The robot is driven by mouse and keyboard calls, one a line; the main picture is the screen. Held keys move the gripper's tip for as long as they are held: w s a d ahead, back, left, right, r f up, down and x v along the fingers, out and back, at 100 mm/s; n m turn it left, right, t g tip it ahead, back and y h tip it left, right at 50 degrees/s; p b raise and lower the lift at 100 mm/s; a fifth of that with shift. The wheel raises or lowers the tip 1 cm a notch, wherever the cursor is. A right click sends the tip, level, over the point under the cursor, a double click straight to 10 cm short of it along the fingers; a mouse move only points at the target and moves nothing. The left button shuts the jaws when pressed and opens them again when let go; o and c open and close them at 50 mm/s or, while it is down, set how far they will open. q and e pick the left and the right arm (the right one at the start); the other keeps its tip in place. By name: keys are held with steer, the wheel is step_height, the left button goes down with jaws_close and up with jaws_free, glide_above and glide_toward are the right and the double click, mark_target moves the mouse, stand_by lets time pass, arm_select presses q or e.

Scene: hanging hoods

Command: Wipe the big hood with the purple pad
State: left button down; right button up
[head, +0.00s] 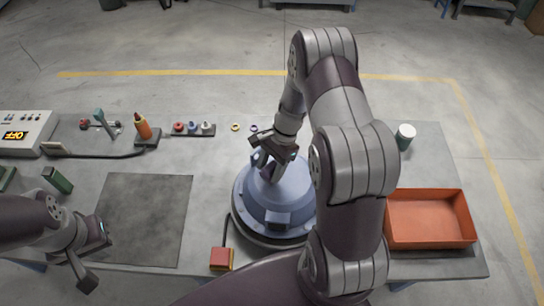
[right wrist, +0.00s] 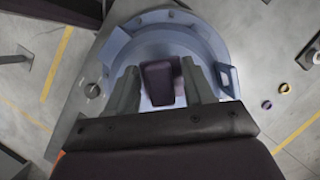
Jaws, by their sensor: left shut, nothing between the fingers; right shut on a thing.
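The big hood (head: 290,195) is a pale blue dome on a dark round base at the middle of the table. It also fills the upper middle of the right wrist view (right wrist: 205,35). My right gripper (head: 271,163) is at the hood's upper part, shut on the purple pad (right wrist: 160,82). The pad shows dark between the two fingers, against the hood. I cannot tell whether it touches the surface. The hood's right side is partly hidden by my right arm. My left gripper (head: 96,258) is shut and empty at the table's front left, away from the hood.
A dark mat (head: 145,215) lies left of the hood, with a red button box (head: 221,259) in front. An orange tray (head: 430,240) and a white-lidded jar (head: 405,136) are at right.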

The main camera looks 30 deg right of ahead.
steer(key=shift+d+r+p, duration=0.25)
steer(key=shift+r+p, duration=0.05)
steer(key=shift+r, duration=0.3)
steer(key=shift+r+p, duration=0.3)
steer(key=shift+r, duration=0.05)
steer(key=shift+a+r+p, duration=0.2)
steer(key=shift+r+p, duration=0.25)
steer(key=shift+r, duration=0.2)
steer(key=shift+a+r+p, duration=0.15)
steer(key=shift+r+p, duration=0.3)
steer(key=shift+r, duration=0.35)
steer(key=shift+d, duration=0.15)
steer(key=shift+d, duration=0.1)
steer(key=shift+a, duration=0.2)
